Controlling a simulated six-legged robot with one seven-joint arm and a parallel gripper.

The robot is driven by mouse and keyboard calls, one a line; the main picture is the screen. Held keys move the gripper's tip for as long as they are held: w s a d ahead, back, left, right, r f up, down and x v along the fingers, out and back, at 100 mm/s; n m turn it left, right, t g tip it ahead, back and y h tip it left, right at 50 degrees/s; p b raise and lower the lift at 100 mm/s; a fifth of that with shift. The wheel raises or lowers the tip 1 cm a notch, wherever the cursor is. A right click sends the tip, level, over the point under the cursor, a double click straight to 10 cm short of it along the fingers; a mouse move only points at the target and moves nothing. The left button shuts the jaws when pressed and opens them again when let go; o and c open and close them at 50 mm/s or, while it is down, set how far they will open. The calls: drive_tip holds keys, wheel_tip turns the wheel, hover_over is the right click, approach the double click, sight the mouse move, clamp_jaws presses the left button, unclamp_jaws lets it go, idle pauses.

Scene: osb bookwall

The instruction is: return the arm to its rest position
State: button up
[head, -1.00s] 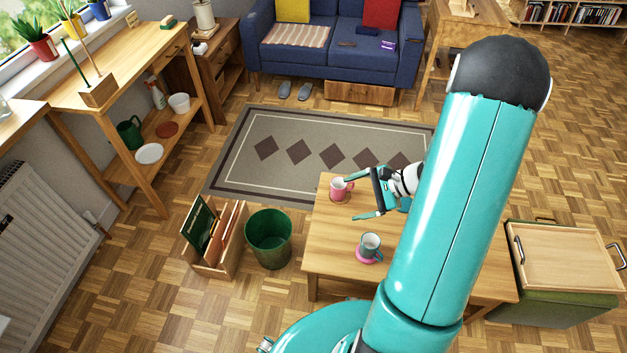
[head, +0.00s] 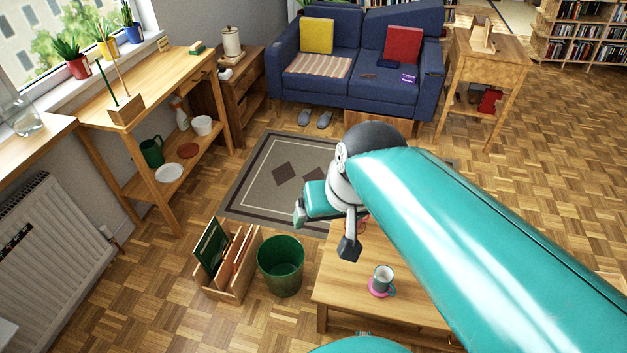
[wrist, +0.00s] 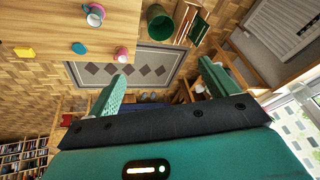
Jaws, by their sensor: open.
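My gripper (wrist: 162,66) shows in the wrist view with its two teal fingers wide apart and nothing between them. A grey-teal mug (head: 383,276) stands on a pink coaster (head: 378,291) on the table, apart from my arm. A pink mug (wrist: 121,54) also stands on the table in the wrist view; in the head view my arm hides nearly all of it.
A green bin (head: 281,266) and a wooden box of boards (head: 228,262) stand left of the table. A wooden bench (head: 160,82) runs along the left wall. A blue sofa (head: 356,58) is at the back. A blue disc (wrist: 78,48) and a yellow item (wrist: 24,51) lie on the table.

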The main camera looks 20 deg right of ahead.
drive_tip(key=shift+s+a+r+n+t+h, duration=0.2)
drive_tip(key=shift+s+r+n+t, duration=0.2)
drive_tip(key=shift+r, duration=0.2)
drive_tip(key=shift+s+a+r+n+t+h, duration=0.2)
drive_tip(key=shift+s+r+n+t, duration=0.1)
drive_tip(key=shift+s+r+n, duration=0.25)
idle(0.4)
